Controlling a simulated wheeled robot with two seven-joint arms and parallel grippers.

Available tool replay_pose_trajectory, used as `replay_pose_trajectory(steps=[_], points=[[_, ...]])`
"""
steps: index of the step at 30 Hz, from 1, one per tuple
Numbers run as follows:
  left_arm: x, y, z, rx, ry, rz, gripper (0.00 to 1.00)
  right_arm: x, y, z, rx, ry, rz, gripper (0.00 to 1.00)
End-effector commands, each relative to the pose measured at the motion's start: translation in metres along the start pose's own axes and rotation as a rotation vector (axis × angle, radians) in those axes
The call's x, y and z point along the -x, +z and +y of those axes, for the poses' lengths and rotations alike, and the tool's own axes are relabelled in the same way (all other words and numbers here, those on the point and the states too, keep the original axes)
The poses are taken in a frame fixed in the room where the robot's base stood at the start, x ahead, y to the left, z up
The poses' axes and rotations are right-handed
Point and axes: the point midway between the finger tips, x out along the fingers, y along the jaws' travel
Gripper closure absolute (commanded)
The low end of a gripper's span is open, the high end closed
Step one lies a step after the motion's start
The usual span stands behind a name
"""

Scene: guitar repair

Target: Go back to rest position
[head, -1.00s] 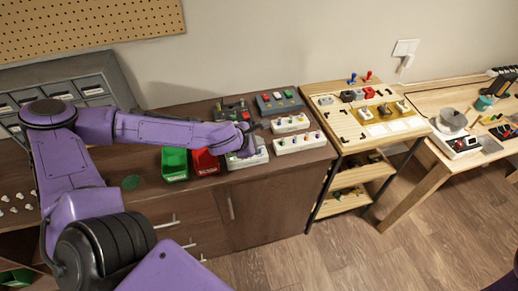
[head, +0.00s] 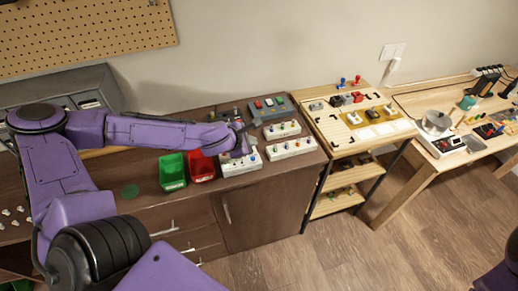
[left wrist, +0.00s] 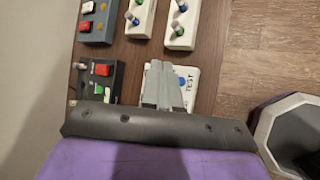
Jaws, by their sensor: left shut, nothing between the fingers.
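My left arm reaches over the dark brown cabinet top from the left. My left gripper (head: 241,140) is above the near-left white switch box (head: 240,165), partly hidden by its own wrist. In the left wrist view, the gripper's grey fingers (left wrist: 165,88) are together and empty. They overlap the white box (left wrist: 186,76), which has a "TEST" label and a blue knob. I cannot tell the exact gap to the box. My right gripper is out of view; only a purple part of my body shows at the lower right.
Green (head: 172,171) and red (head: 201,166) bins stand left of the white box. Other switch boxes (head: 291,148) sit to the right and behind. A wooden shelf rack (head: 323,133) and a workbench (head: 413,108) stand further right. Floor in front is clear.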

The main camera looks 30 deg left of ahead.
Motion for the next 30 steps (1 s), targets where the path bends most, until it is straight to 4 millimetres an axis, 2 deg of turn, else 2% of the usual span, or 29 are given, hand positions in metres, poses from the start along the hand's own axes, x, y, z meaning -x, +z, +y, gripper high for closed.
replay_pose_trajectory(steps=[6,8,11,13,15,19,21,24,30], points=[[0.0,0.0,-0.001,-0.004,-0.002,0.002,1.0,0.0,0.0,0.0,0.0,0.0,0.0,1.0],[-0.002,-0.002,-0.01,-0.035,-0.015,0.017,1.0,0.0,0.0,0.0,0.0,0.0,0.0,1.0],[-0.01,-0.015,-0.051,-0.193,-0.08,0.085,1.0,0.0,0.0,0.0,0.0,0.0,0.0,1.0],[-0.014,-0.035,-0.095,-0.378,-0.155,0.156,1.0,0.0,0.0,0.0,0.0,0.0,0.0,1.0],[-0.012,-0.062,-0.141,-0.584,-0.238,0.224,1.0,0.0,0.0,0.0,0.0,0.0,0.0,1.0],[0.006,-0.115,-0.203,-0.947,-0.377,0.305,1.0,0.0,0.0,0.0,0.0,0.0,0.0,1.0],[0.018,-0.138,-0.225,-1.113,-0.436,0.326,1.0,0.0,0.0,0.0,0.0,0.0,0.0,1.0],[0.035,-0.165,-0.245,-1.314,-0.507,0.335,1.0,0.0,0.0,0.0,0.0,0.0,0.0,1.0],[0.065,-0.203,-0.267,-1.65,-0.613,0.311,1.0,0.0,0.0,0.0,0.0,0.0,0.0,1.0]])
